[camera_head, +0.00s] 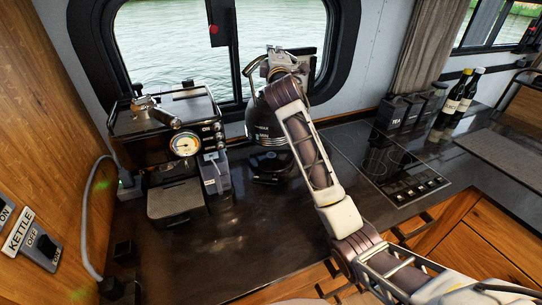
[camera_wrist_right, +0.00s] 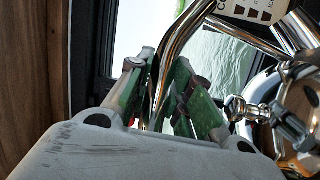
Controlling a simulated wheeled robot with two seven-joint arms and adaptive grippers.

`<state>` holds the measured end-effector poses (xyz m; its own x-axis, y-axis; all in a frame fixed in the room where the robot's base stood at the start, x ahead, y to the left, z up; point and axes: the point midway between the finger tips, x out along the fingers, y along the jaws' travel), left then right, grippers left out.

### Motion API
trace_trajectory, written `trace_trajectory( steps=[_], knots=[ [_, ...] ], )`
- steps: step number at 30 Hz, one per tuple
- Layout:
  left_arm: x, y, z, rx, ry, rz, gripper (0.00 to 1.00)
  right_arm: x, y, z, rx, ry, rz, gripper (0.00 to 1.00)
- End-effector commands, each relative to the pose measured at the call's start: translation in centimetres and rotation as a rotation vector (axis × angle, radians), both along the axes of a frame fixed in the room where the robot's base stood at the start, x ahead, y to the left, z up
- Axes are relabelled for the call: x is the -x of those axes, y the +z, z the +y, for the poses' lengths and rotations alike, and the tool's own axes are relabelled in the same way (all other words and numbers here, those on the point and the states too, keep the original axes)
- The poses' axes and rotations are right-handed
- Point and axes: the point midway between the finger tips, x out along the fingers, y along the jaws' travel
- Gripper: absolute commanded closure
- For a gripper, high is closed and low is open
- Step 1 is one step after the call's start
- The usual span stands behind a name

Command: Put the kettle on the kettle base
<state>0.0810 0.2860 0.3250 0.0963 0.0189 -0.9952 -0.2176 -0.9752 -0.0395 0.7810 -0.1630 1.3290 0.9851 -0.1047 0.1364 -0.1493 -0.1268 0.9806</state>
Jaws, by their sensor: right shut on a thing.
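The black kettle (camera_head: 262,130) is in front of the window in the head view, partly hidden by my right arm. My right gripper (camera_head: 284,62) is at the top of the kettle. In the wrist view the green-padded fingers (camera_wrist_right: 172,95) are closed around a bent chrome bar, the kettle handle (camera_wrist_right: 182,38). A dark, low round piece on the counter just below the kettle looks like the kettle base (camera_head: 272,180). The kettle's underside is dark, so I cannot tell whether it touches the base. My left gripper is not in view.
A coffee machine (camera_head: 166,135) with a gauge stands left of the kettle. A hob (camera_head: 385,160) lies to the right, with dark canisters (camera_head: 398,110) and bottles (camera_head: 455,97) beyond. A KETTLE switch (camera_head: 20,230) is on the left wall. The front left counter is mostly clear.

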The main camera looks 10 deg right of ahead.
Motion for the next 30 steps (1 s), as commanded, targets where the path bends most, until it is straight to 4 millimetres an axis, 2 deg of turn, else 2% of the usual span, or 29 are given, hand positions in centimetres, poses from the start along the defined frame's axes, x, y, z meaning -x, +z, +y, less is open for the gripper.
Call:
trace_trajectory(
  steps=[1, 19, 26, 30],
  knots=[
    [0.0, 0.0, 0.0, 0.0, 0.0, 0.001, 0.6, 0.1, 0.6, 0.0, -0.001, 0.001, -0.01, 1.0],
    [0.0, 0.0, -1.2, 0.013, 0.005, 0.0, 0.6, 0.1, 0.4, 0.0, -0.001, 0.001, -0.01, 1.0],
    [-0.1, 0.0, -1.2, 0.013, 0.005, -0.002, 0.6, 0.1, -1.1, 0.0, -0.003, 0.002, -0.008, 1.0],
    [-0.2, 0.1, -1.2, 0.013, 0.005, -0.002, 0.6, 0.1, -2.6, 0.0, -0.002, 0.001, -0.007, 1.0]
  ],
)
